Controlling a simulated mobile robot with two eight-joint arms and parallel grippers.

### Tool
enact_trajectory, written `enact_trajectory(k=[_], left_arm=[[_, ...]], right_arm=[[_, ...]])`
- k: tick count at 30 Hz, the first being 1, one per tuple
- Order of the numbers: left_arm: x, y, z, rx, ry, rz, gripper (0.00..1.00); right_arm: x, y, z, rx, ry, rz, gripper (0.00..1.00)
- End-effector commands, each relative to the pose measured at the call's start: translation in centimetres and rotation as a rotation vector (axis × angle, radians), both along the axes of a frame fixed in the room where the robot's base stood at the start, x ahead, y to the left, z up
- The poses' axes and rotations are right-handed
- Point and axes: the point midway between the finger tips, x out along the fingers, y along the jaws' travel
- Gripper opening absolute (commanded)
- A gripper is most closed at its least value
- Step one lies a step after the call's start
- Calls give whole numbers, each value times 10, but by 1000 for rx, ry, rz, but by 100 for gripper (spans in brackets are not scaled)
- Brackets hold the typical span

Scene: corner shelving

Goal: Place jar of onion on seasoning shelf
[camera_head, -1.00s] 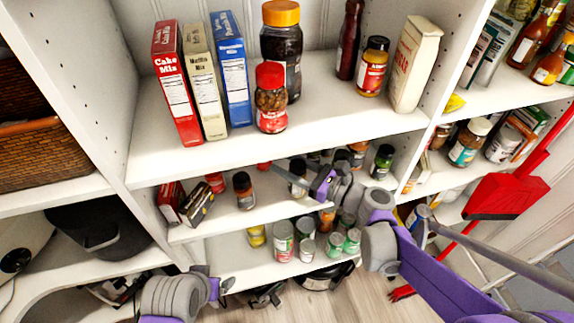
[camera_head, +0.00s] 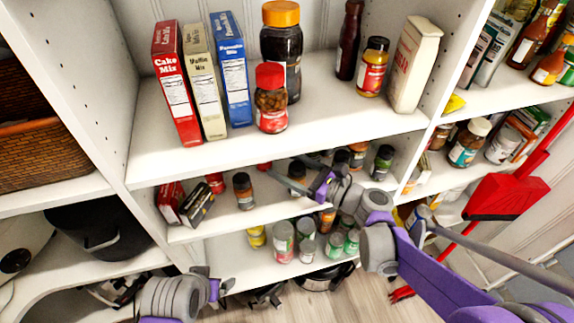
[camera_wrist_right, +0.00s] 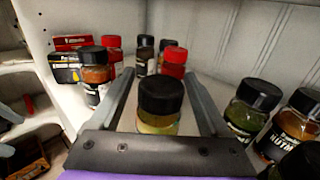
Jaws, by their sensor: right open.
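My right gripper (camera_head: 298,176) reaches into the middle shelf (camera_head: 222,214), which holds spice jars. It is open. In the right wrist view my right gripper (camera_wrist_right: 158,82) has one finger on each side of a jar with a black lid and yellow-green contents (camera_wrist_right: 158,122). The jar stands upright with a gap to each finger. Its label does not show, so I cannot tell whether it is the onion jar. In the head view a black-lidded jar (camera_head: 297,172) shows partly behind the gripper. My left arm shows at the bottom left, but its gripper is out of view.
In the right wrist view an orange-brown jar (camera_wrist_right: 95,75) stands left of the fingers and a dark green jar (camera_wrist_right: 250,110) stands to the right. The upper shelf (camera_head: 200,158) with boxes and jars overhangs my right gripper.

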Motion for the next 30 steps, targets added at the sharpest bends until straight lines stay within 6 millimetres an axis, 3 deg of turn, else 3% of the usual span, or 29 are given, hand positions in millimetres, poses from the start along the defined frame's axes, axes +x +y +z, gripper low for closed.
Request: enact_trajectory(k=[18, 24, 30], left_arm=[[-1, 0, -7, 0, 2, 0, 90], [-1, 0, -7, 0, 2, 0, 90], [-1, 0, -7, 0, 2, 0, 90]], right_arm=[[-56, -93, 1, -1, 1, -3, 80], [-62, -103, 1, 0, 0, -1, 80], [-69, -96, -5, -76, -23, 10, 80]])
